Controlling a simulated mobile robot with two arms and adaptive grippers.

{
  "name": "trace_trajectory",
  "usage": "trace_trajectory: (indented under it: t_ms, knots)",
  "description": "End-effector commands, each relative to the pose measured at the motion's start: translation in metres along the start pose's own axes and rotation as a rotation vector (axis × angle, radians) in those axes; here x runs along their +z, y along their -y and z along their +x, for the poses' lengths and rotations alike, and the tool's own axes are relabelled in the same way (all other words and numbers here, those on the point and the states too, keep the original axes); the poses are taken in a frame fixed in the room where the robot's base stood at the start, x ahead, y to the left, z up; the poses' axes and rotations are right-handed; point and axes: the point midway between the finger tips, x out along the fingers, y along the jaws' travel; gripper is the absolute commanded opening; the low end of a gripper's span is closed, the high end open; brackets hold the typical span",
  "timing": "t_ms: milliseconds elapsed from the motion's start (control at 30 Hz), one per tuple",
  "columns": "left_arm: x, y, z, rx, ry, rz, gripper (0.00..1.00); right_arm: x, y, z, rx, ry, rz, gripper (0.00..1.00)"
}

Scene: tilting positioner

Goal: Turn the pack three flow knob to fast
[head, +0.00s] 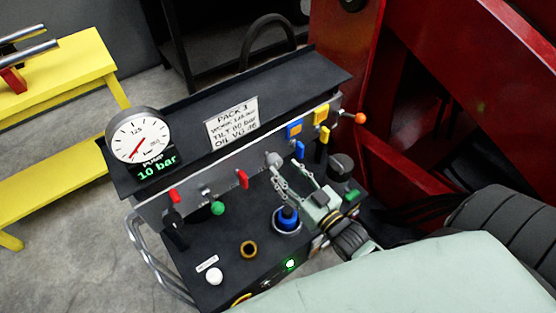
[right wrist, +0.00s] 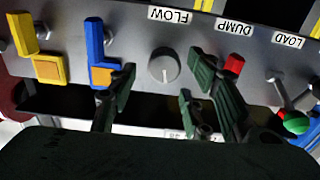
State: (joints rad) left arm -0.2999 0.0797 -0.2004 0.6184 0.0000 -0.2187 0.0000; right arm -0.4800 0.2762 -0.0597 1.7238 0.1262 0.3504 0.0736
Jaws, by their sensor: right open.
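The flow knob (right wrist: 163,66) is a round grey knob under the FLOW label (right wrist: 170,15) in the right wrist view. In the head view it is a small grey knob (head: 273,159) on the sloped front panel of the pack. My right gripper (right wrist: 162,82) is open, its two fingers to either side of the knob and slightly below it in the wrist view, with nothing between them held. In the head view my right gripper (head: 292,180) reaches the panel from the lower right. The knob's setting is too small to read. My left gripper is not in view.
Close to the fingers are a blue lever (right wrist: 95,40) and the red DUMP lever (right wrist: 234,65). A blue knob (head: 288,217) sits below the gripper, and a gauge (head: 138,136) stands at left.

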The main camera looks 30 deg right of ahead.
Motion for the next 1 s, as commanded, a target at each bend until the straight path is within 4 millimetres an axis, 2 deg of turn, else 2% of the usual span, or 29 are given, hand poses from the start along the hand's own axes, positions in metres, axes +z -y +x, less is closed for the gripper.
trace_trajectory:
  t_ms: [100,233,600,1000]
  knots:
    - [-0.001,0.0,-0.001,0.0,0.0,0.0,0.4,-0.001,0.0,0.02,0.001,-0.002,-0.001,0.45]
    - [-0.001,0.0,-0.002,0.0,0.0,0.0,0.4,0.0,0.0,0.035,0.001,0.001,0.0,0.45]
    - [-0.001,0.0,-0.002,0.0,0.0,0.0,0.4,0.001,0.0,0.042,0.001,0.002,0.0,0.45]
    - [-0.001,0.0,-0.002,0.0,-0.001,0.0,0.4,0.001,-0.001,0.042,0.002,0.003,-0.001,0.11]
